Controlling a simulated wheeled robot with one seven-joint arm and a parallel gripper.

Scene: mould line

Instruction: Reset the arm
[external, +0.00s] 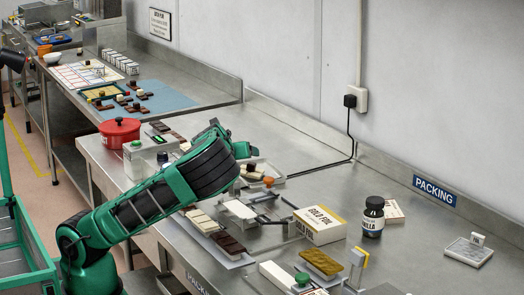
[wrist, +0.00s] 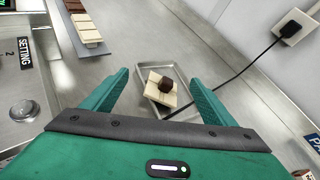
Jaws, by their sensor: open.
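My arm (external: 150,200) reaches from the lower left over the steel table in the external view; its gripper end is largely hidden behind its own links there. In the wrist view my gripper (wrist: 158,82) is open, its two green fingers spread apart with nothing held between them. Beyond and between the fingers lies a small metal tray (wrist: 182,75). It holds pale square pieces (wrist: 157,93) with a dark brown chocolate (wrist: 165,85) on top. I cannot tell the exact height of the fingers above the tray.
A red pot (external: 119,132) stands left behind my arm. A Gold Foil box (external: 320,226), a dark vanilla jar (external: 373,217) and chocolate bars (external: 228,243) are on the table. A black cable (external: 320,167) runs across the table to the wall socket. Bare steel shows at back centre.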

